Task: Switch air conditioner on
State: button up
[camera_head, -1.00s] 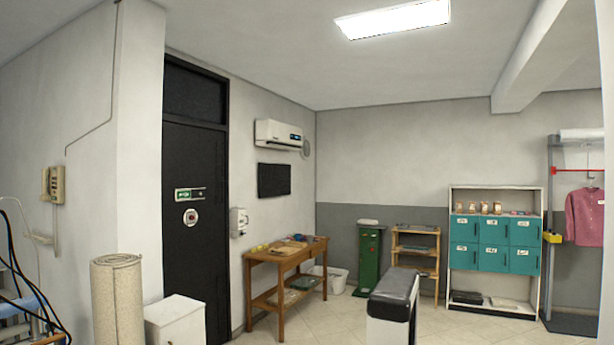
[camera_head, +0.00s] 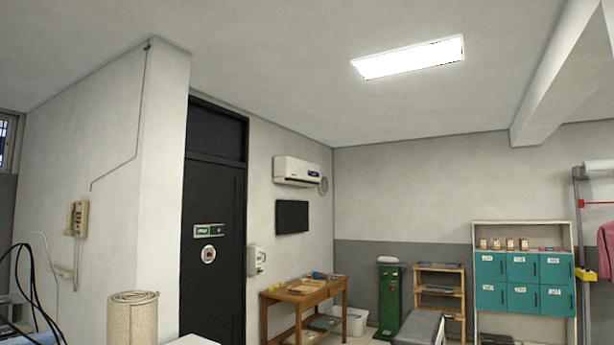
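The air conditioner (camera_head: 297,171) is a white wall unit, mounted high on the left wall beyond the black door. A small dark panel shows near the right end of its front. Whether it is running cannot be told. A dark flat panel (camera_head: 292,216) hangs on the wall below it. My gripper is not in view.
A wooden table (camera_head: 306,294) with items stands against the wall below the air conditioner. A black door (camera_head: 212,250) is to its left. A rolled carpet (camera_head: 133,317), a padded bench (camera_head: 420,328), a green bin (camera_head: 389,300) and teal lockers (camera_head: 522,282) stand around the room.

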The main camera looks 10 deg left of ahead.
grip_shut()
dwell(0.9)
